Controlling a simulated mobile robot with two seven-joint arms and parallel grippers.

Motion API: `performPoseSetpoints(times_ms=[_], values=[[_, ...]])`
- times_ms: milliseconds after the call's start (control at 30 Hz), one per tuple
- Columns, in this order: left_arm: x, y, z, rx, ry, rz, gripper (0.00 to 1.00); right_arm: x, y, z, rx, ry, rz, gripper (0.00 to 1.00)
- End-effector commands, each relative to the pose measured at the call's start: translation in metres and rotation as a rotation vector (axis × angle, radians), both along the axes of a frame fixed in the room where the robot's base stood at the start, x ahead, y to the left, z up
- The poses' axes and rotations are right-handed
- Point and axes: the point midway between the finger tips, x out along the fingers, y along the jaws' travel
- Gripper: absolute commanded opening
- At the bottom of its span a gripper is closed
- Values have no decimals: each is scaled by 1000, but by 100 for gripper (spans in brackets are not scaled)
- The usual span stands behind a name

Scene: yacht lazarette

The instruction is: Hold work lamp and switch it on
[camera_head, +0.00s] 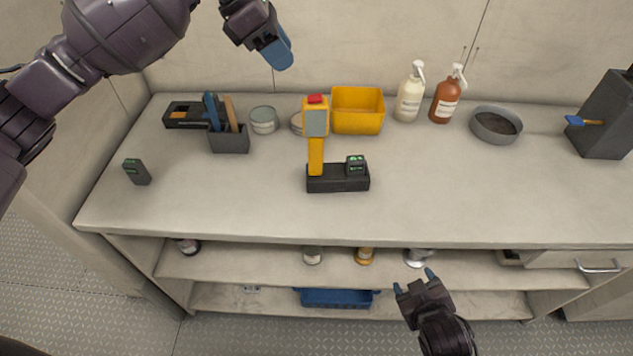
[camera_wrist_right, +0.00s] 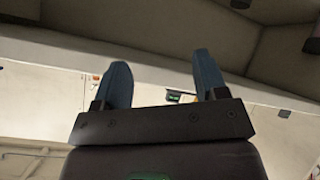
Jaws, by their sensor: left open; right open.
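The work lamp (camera_head: 316,140) is yellow with a grey lamp face and a red top. It stands upright at the left end of a black base (camera_head: 338,184) near the middle of the counter. A small dark block with green marks (camera_head: 356,166) sits at the base's right end. My left gripper (camera_head: 284,62) is raised above the back of the counter, up and left of the lamp, and holds nothing visible. My right gripper (camera_head: 416,280) is in front of the counter, below and right of the lamp. It is open and empty, its two blue fingers (camera_wrist_right: 164,88) apart in the wrist view.
The counter (camera_head: 440,200) is clear on its front right. Behind the lamp stand a yellow bin (camera_head: 358,110), tins (camera_head: 264,121) and spray bottles (camera_head: 409,95). A tool holder (camera_head: 229,138) and a small dark device (camera_head: 137,172) lie left. A grey bowl (camera_head: 495,125) is right.

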Motion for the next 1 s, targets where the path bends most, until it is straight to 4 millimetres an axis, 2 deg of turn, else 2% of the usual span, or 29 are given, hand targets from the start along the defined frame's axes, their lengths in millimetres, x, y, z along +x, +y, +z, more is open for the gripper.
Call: performPoseSetpoints(times_ms=[33,200,433,533,1000], values=[[0,0,0,0,0,0,43,13,21,6,-85,-2,68,66],[0,0,0,0,-1,-1,43,39,79,26,-412,-12,259,66],[0,0,0,0,-1,-1,43,64,142,74,-891,-88,425,66],[0,0,0,0,-1,-1,43,74,156,89,-1122,-140,495,66],[0,0,0,0,-1,-1,43,118,191,124,-2040,-337,771,66]])
